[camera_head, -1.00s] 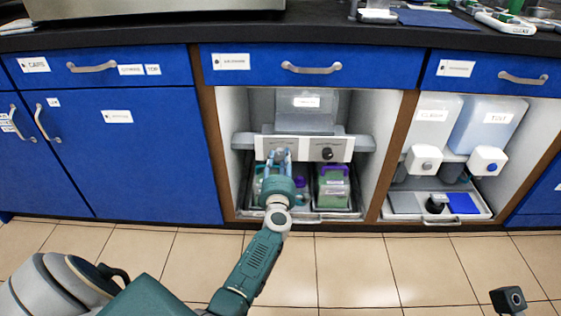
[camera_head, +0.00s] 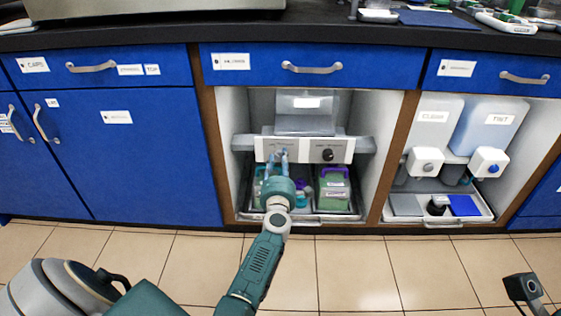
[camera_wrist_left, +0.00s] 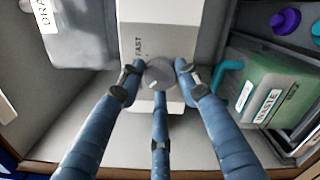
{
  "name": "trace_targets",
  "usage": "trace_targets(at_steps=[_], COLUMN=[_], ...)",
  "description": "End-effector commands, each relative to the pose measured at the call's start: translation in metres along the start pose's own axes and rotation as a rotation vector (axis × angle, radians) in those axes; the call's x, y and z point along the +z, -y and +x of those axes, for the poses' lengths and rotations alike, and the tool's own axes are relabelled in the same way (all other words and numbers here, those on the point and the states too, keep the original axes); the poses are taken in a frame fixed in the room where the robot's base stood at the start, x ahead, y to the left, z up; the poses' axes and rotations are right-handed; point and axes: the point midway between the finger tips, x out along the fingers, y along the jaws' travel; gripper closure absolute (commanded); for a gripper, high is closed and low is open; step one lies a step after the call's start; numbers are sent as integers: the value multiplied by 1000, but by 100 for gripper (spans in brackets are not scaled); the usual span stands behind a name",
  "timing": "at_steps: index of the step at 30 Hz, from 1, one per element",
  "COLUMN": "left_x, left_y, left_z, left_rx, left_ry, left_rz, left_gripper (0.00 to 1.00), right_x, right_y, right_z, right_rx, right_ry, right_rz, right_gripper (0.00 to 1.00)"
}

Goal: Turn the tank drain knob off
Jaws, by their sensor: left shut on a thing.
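A white control panel (camera_head: 304,149) spans the open middle cabinet, with a black knob (camera_head: 327,154) on its right half. My left gripper (camera_head: 278,156) is at the panel's left half and hides the knob there in the head view. In the left wrist view, its blue fingers (camera_wrist_left: 158,80) are closed around a round grey knob (camera_wrist_left: 160,73). That knob has a small white mark, and the word FAST is printed on the panel beside it. The fingers cover part of the knob's rim. The fingers of my right gripper do not show.
A clear tank (camera_head: 306,112) stands above the panel. Below it, a tray (camera_head: 310,217) holds a green waste container (camera_head: 333,190) and other bottles close to my left gripper. The right cabinet holds two dispensers with knobs, including a blue one (camera_head: 493,168). The floor in front is clear.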

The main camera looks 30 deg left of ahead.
Motion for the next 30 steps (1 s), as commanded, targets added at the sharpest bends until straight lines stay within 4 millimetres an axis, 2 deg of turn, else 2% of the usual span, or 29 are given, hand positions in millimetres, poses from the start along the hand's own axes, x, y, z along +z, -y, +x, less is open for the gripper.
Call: trace_targets(at_steps=[1,4,5,7,8,16,19,30], left_x=[-9,-9,-9,-9,-8,-4,-4,-7], left_y=[-2,-1,-1,-1,-1,0,1,0], left_z=[0,0,0,0,0,-1,-8,-65], left_rx=[5,4,4,4,4,2,0,2], left_ry=[-16,-16,-16,-15,-14,-8,-8,-12], left_rz=[-1,-1,-1,-1,0,0,-2,0], left_gripper=[93,93,65,51,48,48,48,48], right_x=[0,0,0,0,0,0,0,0], right_y=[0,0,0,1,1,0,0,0], right_z=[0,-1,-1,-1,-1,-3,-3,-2], right_rx=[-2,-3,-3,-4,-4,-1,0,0], right_ry=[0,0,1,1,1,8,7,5], right_rz=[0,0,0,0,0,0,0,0], right_gripper=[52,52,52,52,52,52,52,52])
